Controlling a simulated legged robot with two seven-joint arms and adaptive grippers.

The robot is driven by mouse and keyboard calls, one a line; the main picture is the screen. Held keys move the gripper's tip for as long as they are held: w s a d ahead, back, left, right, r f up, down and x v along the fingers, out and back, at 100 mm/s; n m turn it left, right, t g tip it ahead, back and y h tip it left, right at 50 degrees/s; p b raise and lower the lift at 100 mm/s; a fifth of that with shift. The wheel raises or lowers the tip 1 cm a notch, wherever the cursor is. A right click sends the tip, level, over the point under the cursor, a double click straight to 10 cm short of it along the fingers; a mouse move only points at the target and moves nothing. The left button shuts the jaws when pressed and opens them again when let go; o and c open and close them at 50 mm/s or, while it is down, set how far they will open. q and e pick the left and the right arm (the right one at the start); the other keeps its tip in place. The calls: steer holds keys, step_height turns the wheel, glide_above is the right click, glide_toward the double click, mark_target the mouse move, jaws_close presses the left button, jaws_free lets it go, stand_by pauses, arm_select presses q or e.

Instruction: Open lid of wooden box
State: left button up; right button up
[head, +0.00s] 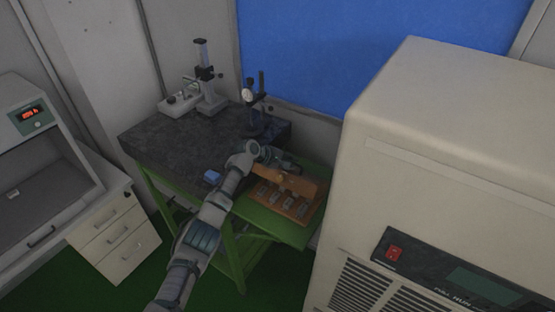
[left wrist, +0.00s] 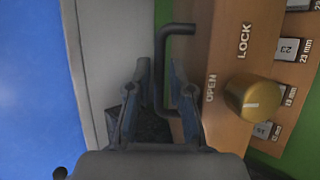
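The wooden box (head: 309,187) sits on the green table beyond my left arm in the head view. In the left wrist view its wooden face (left wrist: 222,60) carries the words OPEN and LOCK, a gold knob (left wrist: 254,98) and a black bent handle (left wrist: 159,75). The knob's pale mark runs sideways. My left gripper (head: 279,157) is at the box's far left side. In the left wrist view its fingers (left wrist: 160,100) are apart, one on each side of the handle's bar. I cannot tell if they touch it. My right gripper is out of view.
Labelled metal blocks (left wrist: 289,48) sit in slots beside the knob. A large beige machine (head: 440,140) closes off the right side.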

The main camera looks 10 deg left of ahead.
arm_select(q)
steer(key=v, duration=1)
steer(key=shift+w+a+f, duration=0.1)
steer(key=shift+a+f, duration=0.05)
